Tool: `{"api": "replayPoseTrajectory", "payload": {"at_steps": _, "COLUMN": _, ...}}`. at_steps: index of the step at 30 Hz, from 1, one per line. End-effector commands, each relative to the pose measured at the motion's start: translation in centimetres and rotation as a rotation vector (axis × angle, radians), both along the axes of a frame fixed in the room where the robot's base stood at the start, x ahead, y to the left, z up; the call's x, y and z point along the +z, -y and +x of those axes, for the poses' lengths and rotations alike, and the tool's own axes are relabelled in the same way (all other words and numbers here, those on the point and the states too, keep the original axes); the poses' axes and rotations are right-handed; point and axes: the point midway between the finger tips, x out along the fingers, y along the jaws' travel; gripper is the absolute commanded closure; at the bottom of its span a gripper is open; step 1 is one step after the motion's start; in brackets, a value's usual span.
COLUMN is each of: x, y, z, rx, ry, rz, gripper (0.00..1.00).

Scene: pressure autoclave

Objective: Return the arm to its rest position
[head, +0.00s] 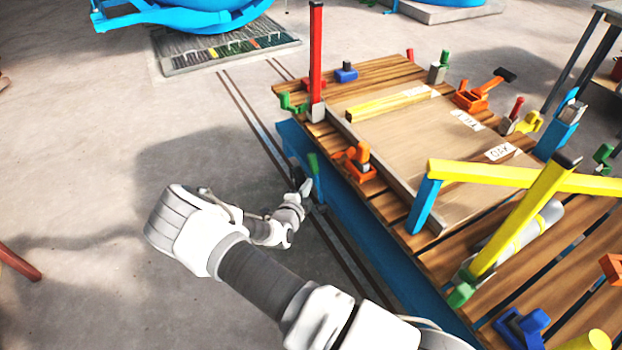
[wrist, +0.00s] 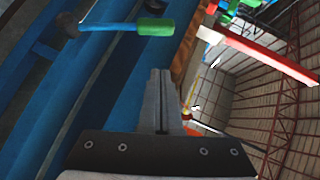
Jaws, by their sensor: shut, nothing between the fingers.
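My arm reaches from the bottom of the head view and bends back toward the workbench. My gripper (head: 304,188) is beside the bench's blue side, close to a green-handled lever (head: 313,164). In the wrist view the two fingers (wrist: 161,76) are together, with nothing between them. The green handle (wrist: 155,27) and its rod show above and left of the fingers there, apart from them. The exact gap between gripper and lever in the head view is too small to tell.
The slatted wooden workbench (head: 384,200) with a blue frame carries clamps, a yellow bar frame (head: 520,215) and a red post (head: 316,50). Open concrete floor (head: 90,190) lies left of my arm. A blue vessel (head: 190,15) stands at the back left.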

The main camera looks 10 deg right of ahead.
Motion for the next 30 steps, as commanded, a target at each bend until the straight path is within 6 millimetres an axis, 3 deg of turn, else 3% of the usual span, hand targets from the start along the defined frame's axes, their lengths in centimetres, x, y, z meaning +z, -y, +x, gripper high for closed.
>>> {"api": "replayPoseTrajectory", "payload": {"at_steps": 19, "x": 0.6, "y": 0.2, "z": -0.2, "rx": -0.023, "ry": 0.015, "rz": 0.026, "gripper": 1.00}}
{"api": "replayPoseTrajectory", "payload": {"at_steps": 23, "x": 3.2, "y": 1.4, "z": -0.2, "rx": -0.133, "ry": 0.090, "rz": 0.149, "gripper": 1.00}}
{"api": "replayPoseTrajectory", "payload": {"at_steps": 30, "x": 10.1, "y": 5.7, "z": -2.1, "rx": -0.486, "ry": 0.348, "rz": 0.531, "gripper": 1.00}}
